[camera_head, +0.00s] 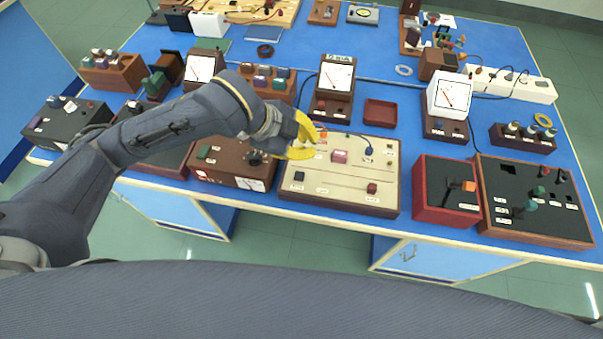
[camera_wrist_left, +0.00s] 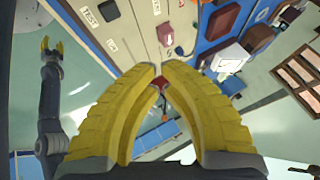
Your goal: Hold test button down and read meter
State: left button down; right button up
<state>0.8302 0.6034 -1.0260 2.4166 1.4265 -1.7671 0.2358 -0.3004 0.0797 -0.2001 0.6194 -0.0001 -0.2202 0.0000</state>
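A cream panel in a brown frame (camera_head: 325,190) carries several coloured parts, including a pink block (camera_head: 340,156) and a dark red button (camera_head: 372,188) near its front right. A white-faced meter (camera_head: 337,76) stands behind the panel. My left gripper (camera_head: 316,142) hangs over the panel's back left, away from that button. Its fingertips (camera_wrist_left: 160,66) nearly meet, with nothing clearly held. My right gripper (camera_wrist_left: 50,44) shows small in the left wrist view, its fingers apart.
A red box (camera_head: 445,190) and a brown-framed black panel (camera_head: 530,200) stand to the right. A brown box (camera_head: 235,165) stands left, under my left arm. A red tray (camera_head: 380,113) and another meter (camera_head: 449,95) stand behind. Cables run across the blue bench.

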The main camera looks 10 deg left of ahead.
aim_at(299, 176)
pick_arm(q)
jog(key=shift+f, duration=0.15)
jog(key=shift+f, duration=4.25)
jog(key=shift+f, duration=0.2)
jog(key=shift+f, duration=0.25)
jog(key=shift+f, duration=0.45)
jog(key=shift+r, duration=0.15)
dwell(1.5)
jog(key=shift+r, duration=0.75)
jog(key=shift+r, duration=0.1)
